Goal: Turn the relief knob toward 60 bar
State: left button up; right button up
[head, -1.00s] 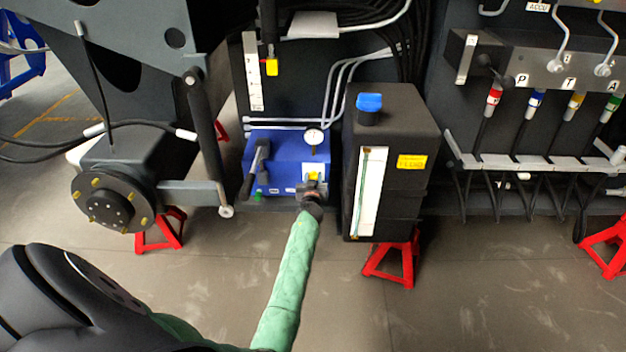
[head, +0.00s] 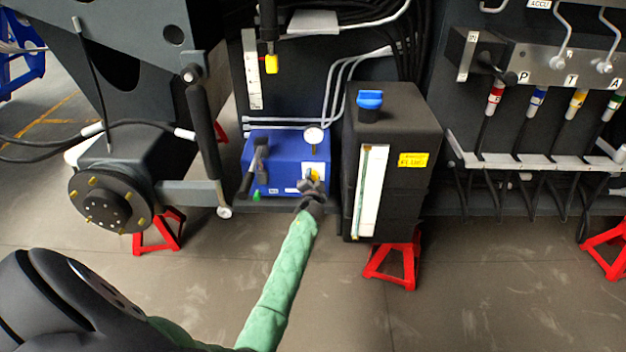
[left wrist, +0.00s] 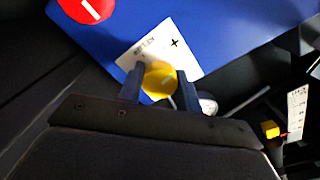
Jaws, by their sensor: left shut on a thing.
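The relief knob (left wrist: 159,80) is yellow and sits in front of a white label plate (left wrist: 150,48) with a plus sign on the blue unit. My left gripper (left wrist: 158,88) has one finger on each side of the knob and is shut on it. In the head view my left gripper (head: 310,186) reaches the lower right front of the blue pump unit (head: 283,152), and the knob (head: 313,174) shows partly behind it. A round gauge (head: 314,135) stands on top of the unit; its reading is too small to tell. My right gripper is not in view.
A black tank (head: 410,125) with a blue cap stands close on the right of the unit, on a red stand (head: 396,264). A black lever (head: 253,170) is on the unit's left. A wheel hub (head: 103,205) is further left. The floor in front is open.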

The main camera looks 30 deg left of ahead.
pick_arm(q)
jog(key=m, duration=0.2)
jog(key=shift+m, duration=0.3)
jog(key=shift+d+m, duration=0.1)
jog(key=shift+m, duration=1.1)
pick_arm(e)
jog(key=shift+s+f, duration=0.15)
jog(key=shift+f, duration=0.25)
pick_arm(q)
jog(key=shift+f, duration=0.1)
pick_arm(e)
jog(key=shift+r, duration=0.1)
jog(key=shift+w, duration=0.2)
pick_arm(q)
jog(key=o, duration=1)
jog(key=shift+c, duration=0.2)
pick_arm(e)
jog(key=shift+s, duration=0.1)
pick_arm(q)
jog(key=v, duration=0.7)
jog(key=shift+s+d, duration=0.25)
jog(key=shift+s, duration=0.05)
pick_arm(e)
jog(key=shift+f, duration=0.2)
